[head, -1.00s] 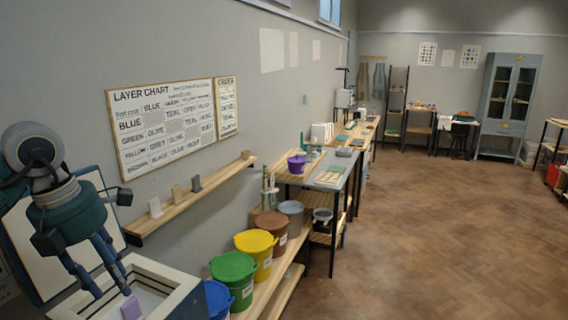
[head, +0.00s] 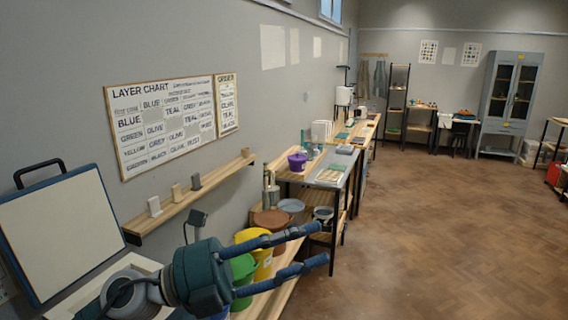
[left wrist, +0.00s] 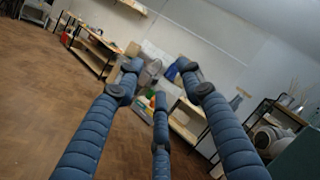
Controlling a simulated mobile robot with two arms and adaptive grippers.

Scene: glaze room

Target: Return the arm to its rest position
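My left gripper (head: 320,244) reaches in from the lower left in the head view. Its dark blue fingers point to the right, in front of the bucket shelf. The fingers are spread apart with nothing between them. In the left wrist view the fingers (left wrist: 160,76) are also apart and empty, with floor and furniture beyond. My right gripper is in neither view.
A yellow bucket (head: 262,266) and a green bucket (head: 243,268) stand partly hidden behind my gripper. A wall shelf (head: 190,200) and a layer chart (head: 160,122) are on the left wall. The wooden floor (head: 450,240) at right is clear.

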